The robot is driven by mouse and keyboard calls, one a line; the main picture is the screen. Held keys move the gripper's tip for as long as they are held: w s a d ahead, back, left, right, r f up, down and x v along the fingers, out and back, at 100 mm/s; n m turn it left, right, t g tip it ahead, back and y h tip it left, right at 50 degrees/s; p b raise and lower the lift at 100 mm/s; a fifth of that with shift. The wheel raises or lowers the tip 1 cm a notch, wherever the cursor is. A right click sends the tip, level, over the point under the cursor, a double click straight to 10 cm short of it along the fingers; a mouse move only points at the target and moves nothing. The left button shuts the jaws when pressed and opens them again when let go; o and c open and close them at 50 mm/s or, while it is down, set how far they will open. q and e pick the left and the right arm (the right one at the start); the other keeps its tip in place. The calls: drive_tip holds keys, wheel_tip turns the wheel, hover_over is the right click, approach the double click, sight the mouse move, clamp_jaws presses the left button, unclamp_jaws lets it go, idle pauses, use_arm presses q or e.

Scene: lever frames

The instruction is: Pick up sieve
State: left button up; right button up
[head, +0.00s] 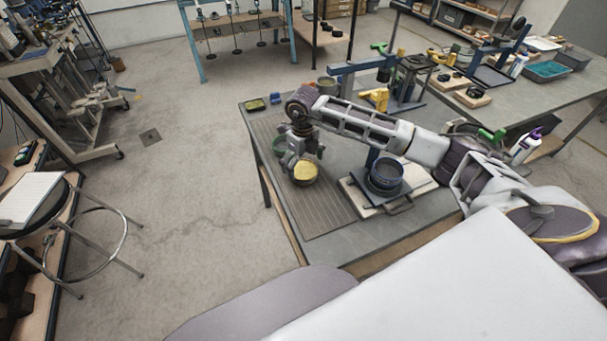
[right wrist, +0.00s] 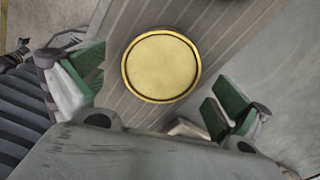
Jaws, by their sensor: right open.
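A round brass-coloured sieve (head: 304,172) stands on the ribbed mat at the left end of the table. In the right wrist view the sieve (right wrist: 161,66) shows from above, with a raised rim and a flat yellow inside. My right gripper (head: 300,158) is above and close to the sieve and hides part of its far side. In the right wrist view the right gripper (right wrist: 155,92) is open, its green-padded fingers wide apart on either side of the sieve and holding nothing. My left gripper is not in view.
A dark blue round pan (head: 386,174) sits on a pale board right of the sieve. The ribbed mat (head: 325,212) has free room in front. Yellow and blue fixtures stand behind my right arm. A stool (head: 75,240) stands at left.

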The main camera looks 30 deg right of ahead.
sight(304, 175)
wheel_tip(304, 175, down, 2)
drive_tip(key=shift+d, duration=0.1)
drive_tip(key=shift+f, duration=0.65)
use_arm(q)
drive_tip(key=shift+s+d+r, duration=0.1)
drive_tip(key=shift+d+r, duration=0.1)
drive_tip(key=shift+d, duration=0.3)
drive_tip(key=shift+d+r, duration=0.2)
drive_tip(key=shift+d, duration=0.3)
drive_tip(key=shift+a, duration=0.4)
use_arm(e)
drive_tip(key=c, duration=1.1)
drive_tip(key=shift+o, duration=0.2)
drive_tip(key=shift+r, duration=0.1)
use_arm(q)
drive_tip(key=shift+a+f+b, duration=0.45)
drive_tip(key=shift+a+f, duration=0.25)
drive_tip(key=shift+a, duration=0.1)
use_arm(e)
wheel_tip(304, 175, up, 10)
